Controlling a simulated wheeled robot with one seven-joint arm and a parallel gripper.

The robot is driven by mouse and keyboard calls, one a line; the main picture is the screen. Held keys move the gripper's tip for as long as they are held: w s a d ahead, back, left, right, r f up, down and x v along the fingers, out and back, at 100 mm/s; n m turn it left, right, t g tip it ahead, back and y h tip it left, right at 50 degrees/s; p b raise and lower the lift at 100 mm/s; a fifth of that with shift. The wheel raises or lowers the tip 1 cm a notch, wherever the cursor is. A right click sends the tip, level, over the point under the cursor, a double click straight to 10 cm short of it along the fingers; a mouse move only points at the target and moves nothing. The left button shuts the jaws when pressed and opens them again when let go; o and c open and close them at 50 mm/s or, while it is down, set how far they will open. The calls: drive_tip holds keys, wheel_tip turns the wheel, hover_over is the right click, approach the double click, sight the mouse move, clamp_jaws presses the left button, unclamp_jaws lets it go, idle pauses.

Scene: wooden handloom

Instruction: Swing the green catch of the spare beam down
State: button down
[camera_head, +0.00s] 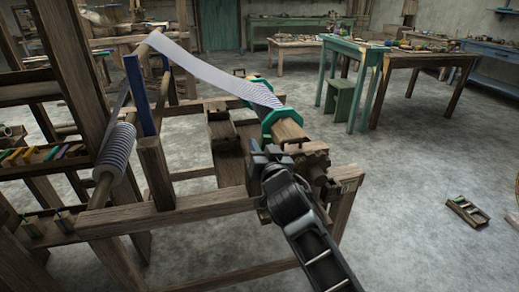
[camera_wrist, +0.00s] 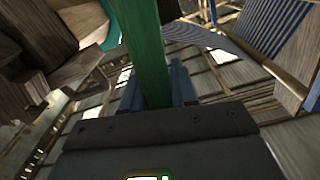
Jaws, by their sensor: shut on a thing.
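In the wrist view a long flat green bar, the green catch (camera_wrist: 146,45), runs down from the top edge to between my fingers. My gripper (camera_wrist: 157,92) is shut on it, with a blue-grey finger on each side. In the head view my gripper (camera_head: 262,152) is at the near end of a wooden beam (camera_head: 289,131) with green octagonal flanges, beside the loom frame's right post. The catch itself is hidden by my gripper there. I cannot tell the catch's exact angle.
White and striped cloth (camera_head: 215,75) runs from the loom's upper bar to the flanged beam. A striped cloth roll (camera_head: 115,155) is on the left. Toothed wooden blocks (camera_head: 312,160) sit close right of my gripper. The floor to the right is mostly clear, with a small wooden frame (camera_head: 467,211).

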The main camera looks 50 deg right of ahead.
drive_tip(key=shift+s+d+f+m+b, duration=0.3)
drive_tip(key=shift+d+m+b, duration=0.15)
drive_tip(key=shift+m+b, duration=0.45)
drive_tip(key=shift+s+d+f+m+b, duration=0.2)
drive_tip(key=shift+s+d+m+b, duration=0.15)
drive_tip(key=shift+m+b, duration=0.5)
drive_tip(key=shift+s+d+f+m+b, duration=0.25)
drive_tip(key=shift+d+m+b, duration=0.25)
drive_tip(key=shift+m+b, duration=0.35)
drive_tip(key=c, duration=1)
unclamp_jaws()
drive_tip(key=shift+c, duration=0.2)
drive_tip(key=shift+o, duration=0.4)
drive_tip(key=shift+d+f, duration=0.1)
